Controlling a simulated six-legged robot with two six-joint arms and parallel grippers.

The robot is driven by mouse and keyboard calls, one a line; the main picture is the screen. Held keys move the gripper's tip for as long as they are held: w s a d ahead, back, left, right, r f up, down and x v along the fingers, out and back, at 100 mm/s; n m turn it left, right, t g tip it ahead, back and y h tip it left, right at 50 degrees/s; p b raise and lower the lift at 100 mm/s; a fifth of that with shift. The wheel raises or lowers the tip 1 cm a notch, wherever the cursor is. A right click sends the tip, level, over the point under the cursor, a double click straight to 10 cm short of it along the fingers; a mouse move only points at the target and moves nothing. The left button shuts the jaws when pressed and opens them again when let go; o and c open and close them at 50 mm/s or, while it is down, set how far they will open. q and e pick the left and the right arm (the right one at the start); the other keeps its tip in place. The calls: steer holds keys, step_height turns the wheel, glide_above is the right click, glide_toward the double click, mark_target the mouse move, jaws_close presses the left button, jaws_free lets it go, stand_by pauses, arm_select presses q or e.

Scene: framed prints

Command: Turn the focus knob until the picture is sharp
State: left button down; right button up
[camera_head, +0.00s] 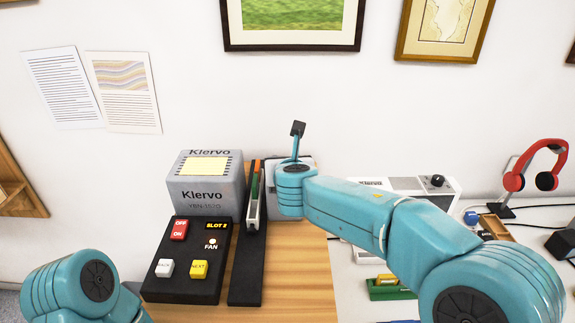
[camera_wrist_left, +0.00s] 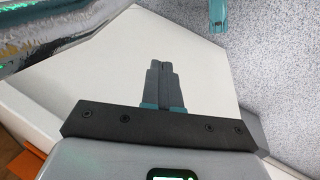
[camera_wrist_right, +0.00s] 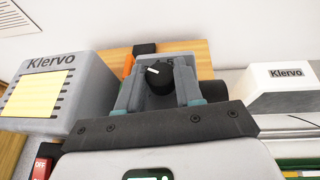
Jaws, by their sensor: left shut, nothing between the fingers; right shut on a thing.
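The black knob (camera_wrist_right: 159,77) with a white pointer mark shows in the right wrist view, on a grey block by the wooden top. My right gripper (camera_wrist_right: 159,90) is shut on it, one finger at each side. In the head view my right arm covers the knob and fingers. A grey Kiervo box (camera_head: 205,204) with a pale yellow panel stands left of that arm; the box also shows in the right wrist view (camera_wrist_right: 75,75). My left gripper (camera_wrist_left: 165,78) is shut and empty, over a white surface. I cannot pick out a projected picture to judge its sharpness.
A black button panel (camera_head: 187,285) and a black rail (camera_head: 246,285) lie on the wooden top (camera_head: 300,285). A white Kiervo device (camera_head: 405,184) and red headphones (camera_head: 543,166) on a stand are at the right. Framed prints (camera_head: 292,47) hang on the wall.

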steer(key=m+h, duration=0.1)
steer(key=m+h+p, duration=0.1)
steer(key=h, duration=0.1)
steer(key=shift+a+r+m, duration=0.1)
steer(key=shift+a+m, duration=0.2)
steer(key=m+g+h+p, duration=0.1)
steer(key=m+h+p, duration=0.1)
steer(key=p, duration=0.1)
steer(key=shift+w+h, duration=0.1)
steer(key=shift+h, duration=0.3)
steer(key=shift+a+m+h+p, duration=0.1)
steer(key=shift+m+h+p, duration=0.4)
steer(key=shift+m, duration=0.1)
steer(key=o, duration=1)
steer(key=shift+o, duration=0.2)
steer(key=shift+w+f, duration=0.1)
steer(key=shift+f, duration=0.1)
steer(key=shift+s+r, duration=0.2)
